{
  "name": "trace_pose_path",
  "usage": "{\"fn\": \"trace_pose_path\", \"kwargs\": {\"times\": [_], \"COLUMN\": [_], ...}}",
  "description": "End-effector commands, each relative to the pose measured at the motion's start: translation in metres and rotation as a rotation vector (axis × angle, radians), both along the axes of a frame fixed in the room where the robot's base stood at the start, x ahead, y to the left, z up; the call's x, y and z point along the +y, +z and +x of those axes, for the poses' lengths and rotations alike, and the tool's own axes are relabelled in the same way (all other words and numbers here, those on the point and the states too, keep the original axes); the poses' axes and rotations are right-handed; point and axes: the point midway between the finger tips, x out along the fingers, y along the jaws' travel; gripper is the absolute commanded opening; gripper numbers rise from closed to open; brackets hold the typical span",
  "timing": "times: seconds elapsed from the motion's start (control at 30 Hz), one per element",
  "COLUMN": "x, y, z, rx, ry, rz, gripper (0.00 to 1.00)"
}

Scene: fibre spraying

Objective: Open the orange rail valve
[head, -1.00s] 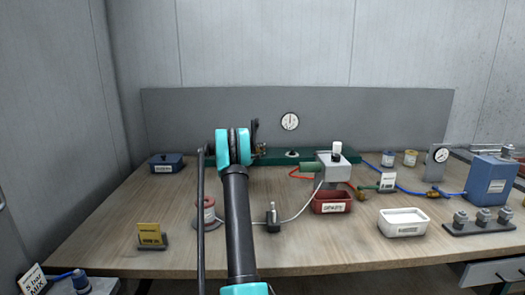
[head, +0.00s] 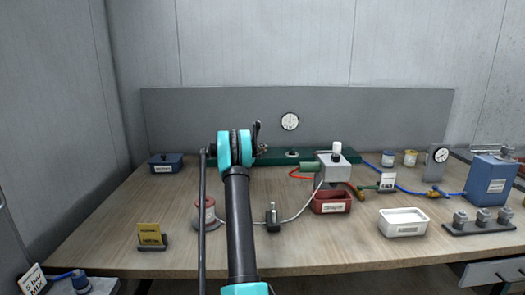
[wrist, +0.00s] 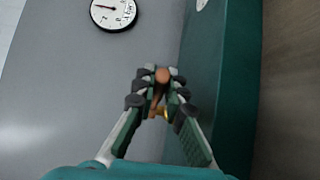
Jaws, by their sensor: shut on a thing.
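The orange rail valve shows in the wrist view as an orange-brown handle (wrist: 161,78) with a bit of brass (wrist: 163,112) below it. My gripper (wrist: 160,88) is shut on this handle, with its dark finger pads on both sides. In the head view my gripper (head: 258,137) is at the left part of the green rail (head: 283,156), in front of the grey back panel. The valve is mostly hidden there by my arm and gripper. How far the handle is turned cannot be told.
A round gauge (head: 290,121) is on the back panel, and it also shows in the wrist view (wrist: 113,12). A grey box (head: 333,173) with a hose stands right of my gripper. A red bin (head: 330,201) and a white tray (head: 403,222) are nearer.

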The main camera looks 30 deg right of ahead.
Motion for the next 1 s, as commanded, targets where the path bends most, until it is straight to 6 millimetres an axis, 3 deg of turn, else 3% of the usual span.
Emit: {"fn": "trace_pose_path", "kwargs": {"times": [0.37,1.0], "x": [0.004,0.024], "y": [-0.001,-0.002], "z": [0.001,0.007], "rx": [-0.001,0.000], "ry": [-0.041,-0.425], "rz": [0.001,0.002], "gripper": [0.00,0.00]}}
